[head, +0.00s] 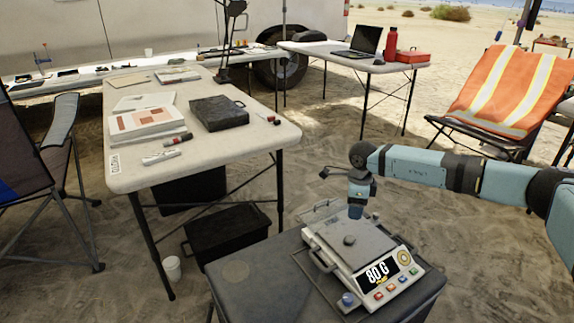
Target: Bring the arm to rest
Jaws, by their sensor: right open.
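My right arm reaches in from the right, and its gripper (356,211) points down, open, over the back of a white digital scale (375,263). A small grey stone-like piece (349,240) lies on the scale's plate, just in front of and below the gripper. They look apart, and the gripper's fingers are small and hard to make out. The scale's display reads about 80 G. My left gripper is not in view.
The scale stands on a dark case-like surface (235,270) with free room to its left. A white table (220,150) with a black case (219,113), papers and markers stands behind left. An orange-vested chair (500,90) is at the right.

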